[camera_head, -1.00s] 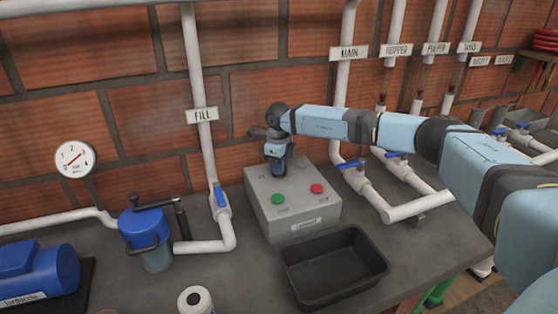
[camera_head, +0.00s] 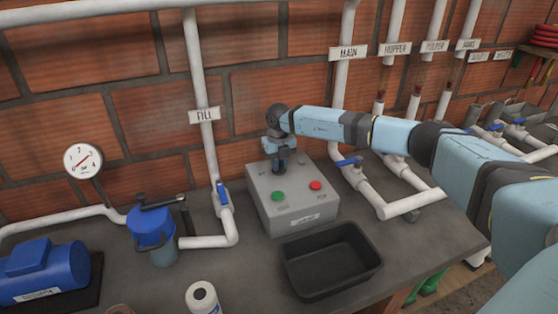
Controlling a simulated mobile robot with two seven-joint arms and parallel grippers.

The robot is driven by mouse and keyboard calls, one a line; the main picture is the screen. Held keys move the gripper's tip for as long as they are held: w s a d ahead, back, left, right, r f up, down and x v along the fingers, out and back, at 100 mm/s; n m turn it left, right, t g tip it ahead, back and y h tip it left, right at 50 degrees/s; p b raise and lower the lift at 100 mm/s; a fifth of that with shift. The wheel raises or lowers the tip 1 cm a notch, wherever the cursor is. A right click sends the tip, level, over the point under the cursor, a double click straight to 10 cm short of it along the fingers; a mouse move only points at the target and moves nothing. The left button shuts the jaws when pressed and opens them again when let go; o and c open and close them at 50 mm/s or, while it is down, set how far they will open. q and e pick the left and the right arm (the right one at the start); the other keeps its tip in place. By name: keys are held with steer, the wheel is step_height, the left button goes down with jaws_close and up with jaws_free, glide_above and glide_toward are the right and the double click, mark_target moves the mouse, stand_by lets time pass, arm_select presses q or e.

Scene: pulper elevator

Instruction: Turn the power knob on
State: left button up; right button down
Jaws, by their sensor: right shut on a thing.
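The grey control box (camera_head: 298,212) stands on the bench against the brick wall, with a green button (camera_head: 278,196) and a red button (camera_head: 315,185) on its top. My right gripper (camera_head: 281,169) points down at the back part of the box top, behind the green button. It is shut on the power knob, which the fingers hide. The knob's setting cannot be read. My left gripper is not in view.
A black open tray (camera_head: 331,262) lies in front of the box. A pipe with a blue valve handle (camera_head: 223,194) rises to its left, and another blue-handled valve (camera_head: 348,162) is to its right. A blue-lidded pot (camera_head: 151,228) and blue motor (camera_head: 43,270) stand further left.

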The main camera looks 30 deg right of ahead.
steer(key=shift+m, duration=0.4)
steer(key=c, duration=1.1)
jaws_free()
steer(key=shift+r, duration=0.1)
step_height(320, 180, up, 14)
steer(key=shift+f, duration=0.15)
